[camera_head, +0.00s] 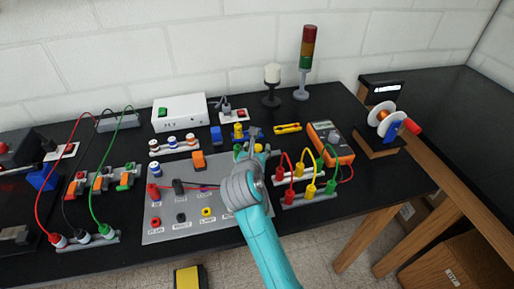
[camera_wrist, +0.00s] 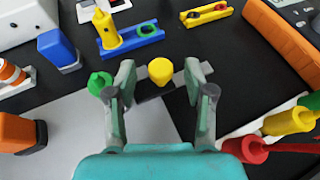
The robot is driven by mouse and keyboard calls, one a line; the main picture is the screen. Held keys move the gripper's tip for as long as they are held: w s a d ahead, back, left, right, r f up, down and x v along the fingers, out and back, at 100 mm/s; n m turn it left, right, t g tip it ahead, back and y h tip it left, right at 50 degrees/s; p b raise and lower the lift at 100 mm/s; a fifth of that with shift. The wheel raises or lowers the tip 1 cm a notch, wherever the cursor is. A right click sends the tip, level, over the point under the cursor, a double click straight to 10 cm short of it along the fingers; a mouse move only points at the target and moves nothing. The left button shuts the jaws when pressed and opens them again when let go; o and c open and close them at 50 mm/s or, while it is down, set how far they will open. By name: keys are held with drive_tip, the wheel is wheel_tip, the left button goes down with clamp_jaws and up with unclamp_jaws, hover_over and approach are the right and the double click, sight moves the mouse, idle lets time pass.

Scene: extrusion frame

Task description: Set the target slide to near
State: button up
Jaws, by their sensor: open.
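My gripper (camera_wrist: 160,88) is open, with its two fingers apart on either side of a yellow knob (camera_wrist: 161,70). The knob sits on a dark grey base at the far edge of the grey panel. Whether the fingers touch it I cannot tell. A green knob (camera_wrist: 99,84) stands just left of the left finger. In the head view my gripper (camera_head: 251,146) reaches over the far right part of the panel, and the yellow knob (camera_head: 258,147) shows beside it. No label shows which part is the target slide, and my arm hides part of this area.
A blue block with a yellow post (camera_wrist: 107,30) stands beyond the fingers. Red and yellow cable plugs (camera_wrist: 285,122) lie close on the right. An orange meter (camera_head: 335,145) is further right.

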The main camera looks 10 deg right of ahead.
drive_tip(key=v, duration=1)
drive_tip(key=shift+s+a+r, duration=0.1)
drive_tip(key=shift+s+a, duration=0.05)
drive_tip(key=shift+s, duration=0.1)
drive_tip(key=shift+s+a, duration=0.1)
